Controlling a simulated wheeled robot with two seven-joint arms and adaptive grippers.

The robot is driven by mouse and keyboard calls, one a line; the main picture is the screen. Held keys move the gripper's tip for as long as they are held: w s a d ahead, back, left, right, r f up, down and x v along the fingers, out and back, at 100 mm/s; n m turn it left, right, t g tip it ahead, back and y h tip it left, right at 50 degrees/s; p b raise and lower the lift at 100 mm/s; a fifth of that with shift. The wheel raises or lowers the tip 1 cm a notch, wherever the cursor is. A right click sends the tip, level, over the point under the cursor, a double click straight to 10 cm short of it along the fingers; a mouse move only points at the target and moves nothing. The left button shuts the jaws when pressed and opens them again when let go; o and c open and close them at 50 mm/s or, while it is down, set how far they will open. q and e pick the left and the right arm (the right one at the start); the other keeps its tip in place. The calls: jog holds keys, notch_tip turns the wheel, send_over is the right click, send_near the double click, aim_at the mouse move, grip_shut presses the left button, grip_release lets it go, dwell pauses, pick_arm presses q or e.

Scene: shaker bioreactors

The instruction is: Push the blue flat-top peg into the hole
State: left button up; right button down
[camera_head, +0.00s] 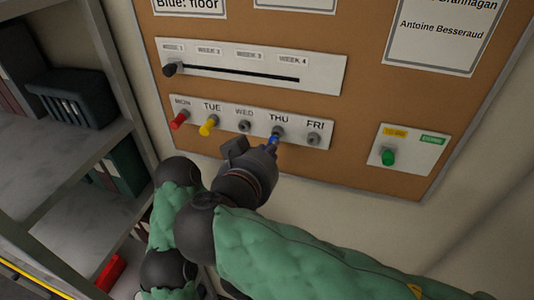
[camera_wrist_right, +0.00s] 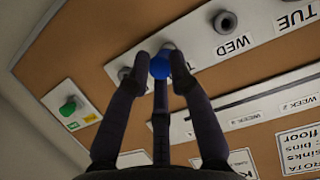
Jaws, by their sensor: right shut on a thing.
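The blue peg (camera_head: 273,139) is between the fingertips of my right gripper (camera_head: 271,147), just below the THU hole (camera_head: 278,131) on the white day strip. In the right wrist view the blue peg's round flat top (camera_wrist_right: 160,66) shows between the two fingers of the right gripper (camera_wrist_right: 160,62), which is shut on it. The THU hole is partly hidden behind the fingers there. I cannot tell whether the peg's tip touches the hole. My left gripper is not in view.
A red peg (camera_head: 180,120) sits at MON and a yellow peg (camera_head: 208,125) at TUE. The WED hole (camera_head: 244,127) and FRI hole (camera_head: 313,138) are empty. A slider knob (camera_head: 171,69) is above, a green button (camera_head: 388,157) at right, and shelves (camera_head: 60,150) at left.

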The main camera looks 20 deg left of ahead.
jog(key=shift+w+b, duration=0.45)
jog(key=shift+b, duration=0.05)
dwell(0.4)
dwell(0.5)
jog(key=shift+b, duration=0.45)
jog(key=shift+b, duration=0.95)
dwell(0.4)
jog(key=shift+w+b, duration=0.4)
jog(key=shift+b, duration=0.05)
dwell(0.4)
jog(key=c, duration=1)
grip_release()
jog(key=shift+c, duration=0.2)
